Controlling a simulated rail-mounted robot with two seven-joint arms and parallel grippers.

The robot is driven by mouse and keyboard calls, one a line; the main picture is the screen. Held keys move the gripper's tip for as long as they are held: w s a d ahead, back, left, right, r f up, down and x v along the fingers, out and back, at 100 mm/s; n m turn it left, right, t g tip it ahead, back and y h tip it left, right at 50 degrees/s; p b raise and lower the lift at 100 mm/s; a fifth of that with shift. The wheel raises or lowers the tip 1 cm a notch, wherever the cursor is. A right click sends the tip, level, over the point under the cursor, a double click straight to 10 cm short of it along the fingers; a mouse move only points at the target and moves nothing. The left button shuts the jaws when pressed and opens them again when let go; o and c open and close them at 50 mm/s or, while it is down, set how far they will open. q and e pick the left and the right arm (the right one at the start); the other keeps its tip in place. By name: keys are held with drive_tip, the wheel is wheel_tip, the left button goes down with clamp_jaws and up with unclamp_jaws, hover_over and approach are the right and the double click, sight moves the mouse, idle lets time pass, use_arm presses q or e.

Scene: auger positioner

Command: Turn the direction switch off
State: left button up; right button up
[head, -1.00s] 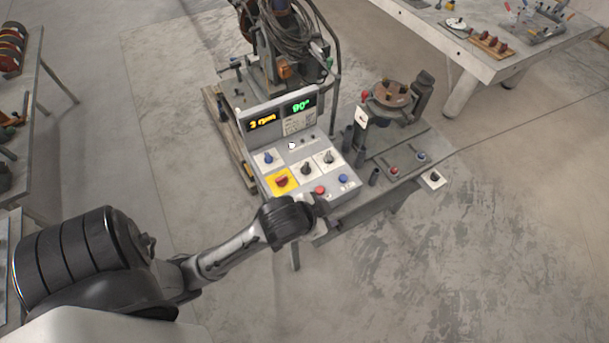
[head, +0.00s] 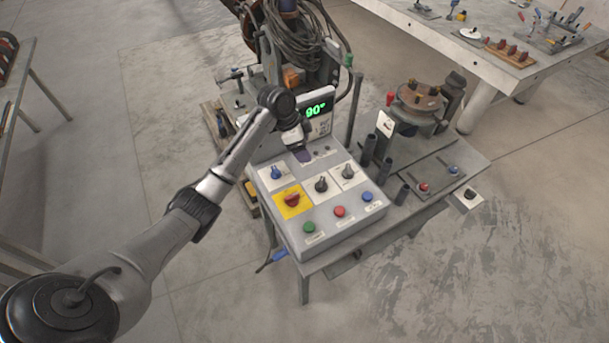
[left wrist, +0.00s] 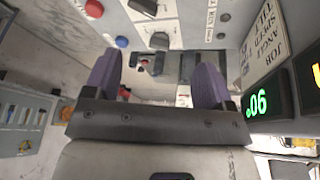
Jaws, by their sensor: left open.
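The labels are too small to tell which is the direction switch. My left gripper (head: 302,156) hangs over the panel's upper part, in front of the displays, above the knobs. In the left wrist view its purple fingers (left wrist: 155,80) are apart and empty; a dark knob (left wrist: 160,41) shows beyond them. My right gripper is not in view.
Green (head: 309,227), red (head: 339,211) and blue (head: 367,196) buttons line the panel's front. A green angle display (head: 316,110) stands behind; my arm hides the other display. A round clamped fixture (head: 420,96) stands to the right. The floor in front is clear.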

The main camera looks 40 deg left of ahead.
sight(320, 181)
use_arm(q)
drive_tip(key=d+f+m, duration=0.1)
drive_tip(key=d+f, duration=0.1)
drive_tip(key=f, duration=0.2)
drive_tip(key=w+d+f+m+b, duration=0.1)
drive_tip(key=d+f, duration=0.1)
drive_tip(key=f, duration=0.2)
drive_tip(key=d+f+m, duration=0.2)
drive_tip(key=f, duration=0.2)
drive_tip(key=shift+w+f+g+b, duration=0.3)
drive_tip(key=shift+w+f, duration=0.05)
drive_tip(key=shift+f, duration=0.05)
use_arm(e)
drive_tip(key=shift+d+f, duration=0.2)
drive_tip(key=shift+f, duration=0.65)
